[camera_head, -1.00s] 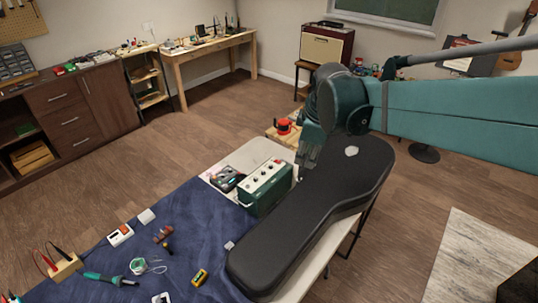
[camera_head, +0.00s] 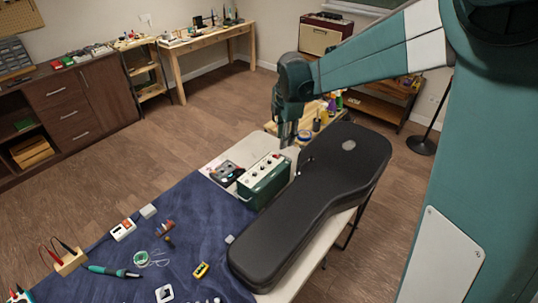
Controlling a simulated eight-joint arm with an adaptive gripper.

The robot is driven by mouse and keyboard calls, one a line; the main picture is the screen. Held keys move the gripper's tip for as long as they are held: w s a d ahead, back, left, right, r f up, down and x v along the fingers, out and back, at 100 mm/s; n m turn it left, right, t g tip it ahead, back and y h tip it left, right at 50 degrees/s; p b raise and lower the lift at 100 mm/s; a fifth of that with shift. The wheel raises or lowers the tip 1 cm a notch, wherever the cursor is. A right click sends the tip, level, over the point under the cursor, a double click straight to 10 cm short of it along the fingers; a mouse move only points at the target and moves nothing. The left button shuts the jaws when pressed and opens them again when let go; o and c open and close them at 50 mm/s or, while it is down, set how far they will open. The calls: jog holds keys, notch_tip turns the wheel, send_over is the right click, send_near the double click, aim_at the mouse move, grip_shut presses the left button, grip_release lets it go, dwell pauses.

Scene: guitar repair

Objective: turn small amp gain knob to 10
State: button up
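The small green amp (camera_head: 263,183) stands on the table beside the guitar case, its light top panel with several dark knobs (camera_head: 262,167) facing up. The knobs are too small to read their settings or tell which is the gain knob. My gripper (camera_head: 286,143) points down just behind the amp's right end, above its top panel in the picture. It appears apart from the knobs. Its fingers are dark and small in this view, and whether they are open or shut cannot be made out.
A black guitar case (camera_head: 318,205) lies along the amp's right side. A small dark device (camera_head: 227,172) sits to the amp's left. Several tools lie on the blue cloth (camera_head: 198,230). Bottles and tape stand on a wooden bench behind my gripper.

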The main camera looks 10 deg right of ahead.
aim_at(269, 160)
jog(key=w+a+f+n+p, duration=0.1)
jog(key=w+f+n, duration=0.1)
jog(key=w+f, duration=0.1)
jog(key=w+a+f+n+g, duration=0.1)
jog(key=w+a+f+n, duration=0.1)
jog(key=w+f+n, duration=0.1)
jog(key=w+a+f+n+p, duration=0.1)
jog(key=w+f+n, duration=0.1)
jog(key=w+f, duration=0.2)
jog(key=shift+a+f+n+g+p, duration=0.15)
jog(key=shift+f+n+g+p, duration=0.2)
jog(key=shift+f, duration=0.4)
jog(key=shift+f, duration=0.15)
jog(key=shift+f, duration=3.8)
grip_shut()
